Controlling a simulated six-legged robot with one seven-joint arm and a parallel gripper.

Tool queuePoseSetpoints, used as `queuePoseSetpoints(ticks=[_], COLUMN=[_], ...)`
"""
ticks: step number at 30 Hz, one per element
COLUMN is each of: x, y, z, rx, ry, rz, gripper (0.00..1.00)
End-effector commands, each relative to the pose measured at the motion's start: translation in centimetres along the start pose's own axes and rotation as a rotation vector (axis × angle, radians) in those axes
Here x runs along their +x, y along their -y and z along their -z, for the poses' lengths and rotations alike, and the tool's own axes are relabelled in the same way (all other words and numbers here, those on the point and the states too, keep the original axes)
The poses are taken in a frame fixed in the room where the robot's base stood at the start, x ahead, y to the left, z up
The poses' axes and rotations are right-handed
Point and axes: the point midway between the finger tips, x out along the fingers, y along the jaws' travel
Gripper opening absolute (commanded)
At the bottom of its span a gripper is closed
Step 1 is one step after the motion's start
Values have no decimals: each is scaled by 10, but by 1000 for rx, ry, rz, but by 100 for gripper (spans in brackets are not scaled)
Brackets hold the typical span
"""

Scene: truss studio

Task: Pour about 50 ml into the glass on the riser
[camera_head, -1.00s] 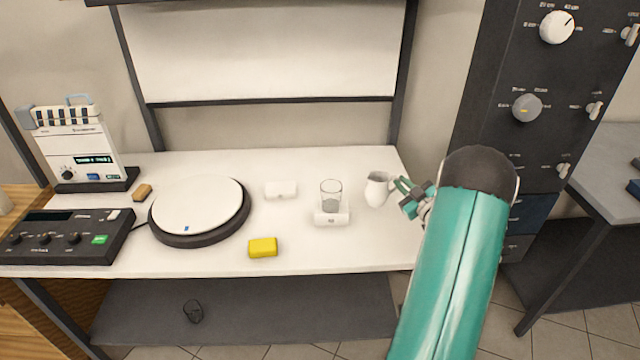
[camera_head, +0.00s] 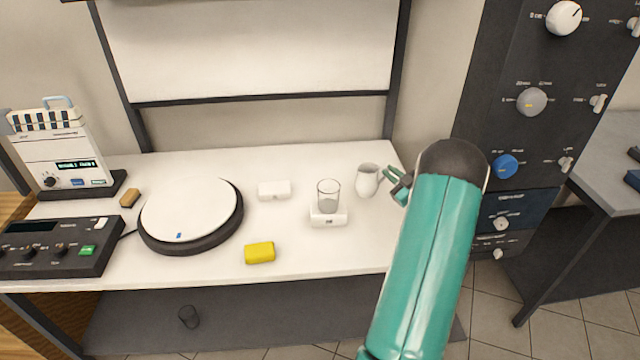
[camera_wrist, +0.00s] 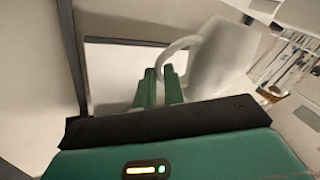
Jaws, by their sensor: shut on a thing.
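A white jug (camera_head: 368,181) stands near the right end of the white table, looking upright in the head view. My gripper (camera_head: 399,183) is at its right side. In the wrist view my gripper (camera_wrist: 160,86) is shut on the handle of the jug (camera_wrist: 222,58). The clear glass (camera_head: 328,196) stands upright on a small white riser (camera_head: 328,219), left of the jug and apart from it. Greyish contents show in the lower part of the glass. The inside of the jug is hard to make out.
A second white block (camera_head: 274,190) and a yellow block (camera_head: 259,253) lie left of the glass. A round white turntable (camera_head: 190,214) is farther left, beside a control box (camera_head: 55,250). A dark panel with knobs (camera_head: 530,110) stands to the right.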

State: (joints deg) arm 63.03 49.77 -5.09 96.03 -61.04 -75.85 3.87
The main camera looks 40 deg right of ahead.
Motion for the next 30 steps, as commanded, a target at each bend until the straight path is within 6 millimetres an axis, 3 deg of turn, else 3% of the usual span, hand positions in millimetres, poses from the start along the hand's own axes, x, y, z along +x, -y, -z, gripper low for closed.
queuePoseSetpoints(ticks=[16, 30], x=[-3, 6], y=[-2, 8], z=[4, 41], rx=[-35, -288], ry=[8, 48], rz=[-1, 23], gripper=[0, 0])
